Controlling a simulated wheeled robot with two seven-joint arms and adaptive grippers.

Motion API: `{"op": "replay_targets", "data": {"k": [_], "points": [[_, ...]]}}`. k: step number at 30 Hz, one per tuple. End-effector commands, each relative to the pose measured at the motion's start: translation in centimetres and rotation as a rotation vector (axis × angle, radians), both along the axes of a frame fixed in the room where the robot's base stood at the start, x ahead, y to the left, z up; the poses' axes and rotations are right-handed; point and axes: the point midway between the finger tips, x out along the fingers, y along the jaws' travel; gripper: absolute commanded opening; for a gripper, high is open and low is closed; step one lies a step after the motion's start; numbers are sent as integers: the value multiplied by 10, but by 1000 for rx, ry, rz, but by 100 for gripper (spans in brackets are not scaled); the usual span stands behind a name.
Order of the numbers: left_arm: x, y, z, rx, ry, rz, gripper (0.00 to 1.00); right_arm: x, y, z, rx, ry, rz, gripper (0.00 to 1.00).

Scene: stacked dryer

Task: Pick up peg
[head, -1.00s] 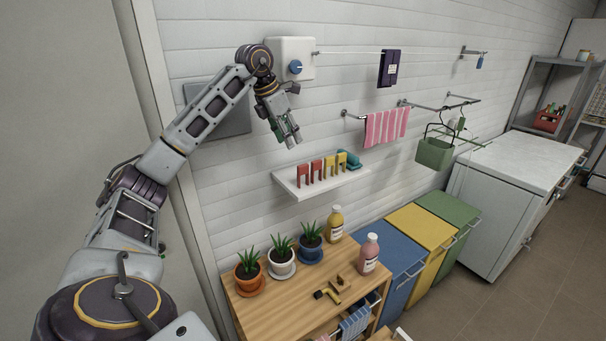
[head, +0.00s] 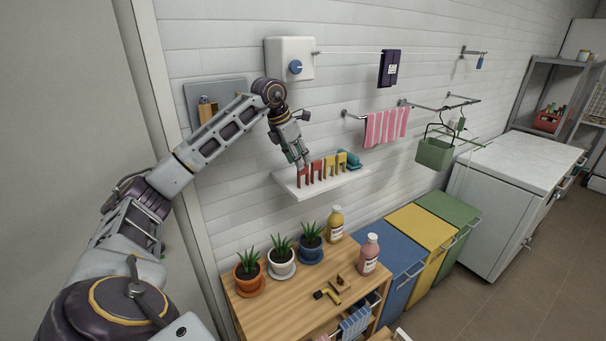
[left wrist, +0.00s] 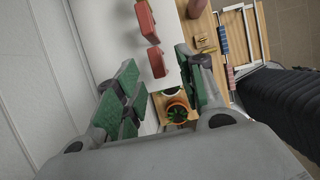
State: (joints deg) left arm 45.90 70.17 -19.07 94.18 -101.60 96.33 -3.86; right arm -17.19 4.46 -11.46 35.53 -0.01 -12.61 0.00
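Several pegs stand in a row on a white wall shelf (head: 335,185): a left red peg (head: 303,177), another red peg (head: 316,170) and yellow pegs (head: 341,161) to their right. My left gripper (head: 300,164) is at the shelf's left end, by the left red peg. In the left wrist view my left gripper (left wrist: 158,63) is open, its green-padded fingers apart. A red peg (left wrist: 157,62) appears between the fingertips, with another red peg (left wrist: 147,20) beyond it. Whether the fingers touch the peg cannot be told. My right gripper is not in view.
A teal item (head: 350,160) lies at the shelf's right end. Potted plants (head: 282,260) and bottles (head: 369,254) stand on the wooden cabinet (head: 290,309) below. A white box (head: 290,60) with a clothesline is above. A grey panel (head: 230,90) is behind my arm.

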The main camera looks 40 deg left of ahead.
Motion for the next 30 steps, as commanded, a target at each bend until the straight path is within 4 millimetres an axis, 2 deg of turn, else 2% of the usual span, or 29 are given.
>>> {"op": "replay_targets", "data": {"k": [14, 24, 30], "points": [[3, 0, -5, -1, 0, 0, 39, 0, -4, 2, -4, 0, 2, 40], [18, -2, -36, -2, 2, 0, 39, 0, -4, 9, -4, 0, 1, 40], [23, -3, -47, 0, -1, 0, 39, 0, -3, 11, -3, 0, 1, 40]]}}
